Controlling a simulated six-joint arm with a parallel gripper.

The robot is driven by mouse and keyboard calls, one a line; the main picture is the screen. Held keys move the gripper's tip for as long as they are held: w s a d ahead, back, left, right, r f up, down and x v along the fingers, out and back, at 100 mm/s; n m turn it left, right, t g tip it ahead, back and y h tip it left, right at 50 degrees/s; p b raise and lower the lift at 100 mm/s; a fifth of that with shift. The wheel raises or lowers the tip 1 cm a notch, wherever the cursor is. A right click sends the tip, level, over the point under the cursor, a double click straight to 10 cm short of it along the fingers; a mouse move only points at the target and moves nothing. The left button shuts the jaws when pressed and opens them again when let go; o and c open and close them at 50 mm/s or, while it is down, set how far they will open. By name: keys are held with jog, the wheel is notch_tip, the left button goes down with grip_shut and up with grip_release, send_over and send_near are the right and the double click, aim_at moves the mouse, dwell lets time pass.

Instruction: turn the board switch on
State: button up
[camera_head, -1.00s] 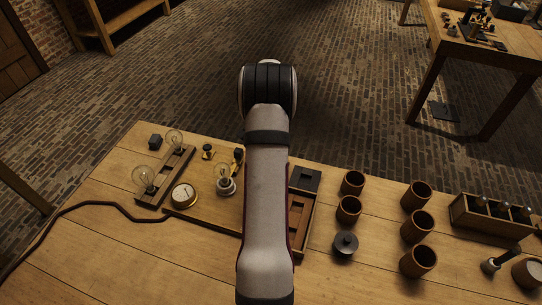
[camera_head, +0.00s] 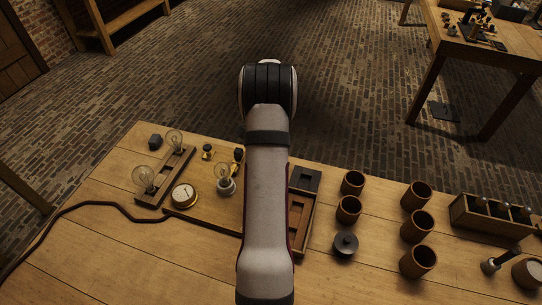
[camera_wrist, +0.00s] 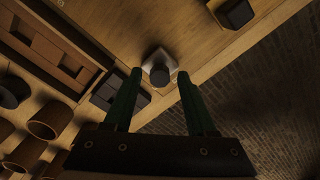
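In the wrist view, my gripper (camera_wrist: 160,73) is open, with its two green fingers apart. A dark knob (camera_wrist: 161,75) on a pale metal base shows between the fingertips, near the table's edge. I cannot tell whether it is the switch or whether a finger touches it. In the head view my arm covers my gripper and part of the wooden board (camera_head: 205,207). A dark-topped brass fitting (camera_head: 238,155) shows beside the arm, and another (camera_head: 207,152) stands to its left.
A rack with clear bulbs (camera_head: 178,172) and a dark block (camera_head: 155,142) lie left. A wooden tray (camera_head: 302,222), several brown jars (camera_head: 353,182), a dark lid (camera_head: 345,244) and a box of cylinders (camera_head: 470,220) lie right. A dark cable crosses the front left.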

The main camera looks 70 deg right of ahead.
notch_tip(320, 180, up, 16)
dwell(0.5)
jog(key=shift+f, duration=0.15)
jog(key=w+a+r+n, duration=0.2)
jog(key=w+a+n, duration=0.3)
jog(key=a, duration=0.4)
jog(key=w+a+r+n, duration=0.3)
jog(key=w+a, duration=0.3)
jog(key=a, duration=0.3)
jog(key=a+n+y, duration=0.1)
jog(key=a+n, duration=0.5)
jog(key=a, duration=1.1)
jog(key=s+a+f+n, duration=0.4)
jog(key=s+a+n, duration=0.4)
jog(key=s+a, duration=0.3)
jog(key=shift+s+a+f+y, duration=0.2)
jog(key=shift+s+a+y, duration=0.2)
jog(key=shift+a, duration=0.85)
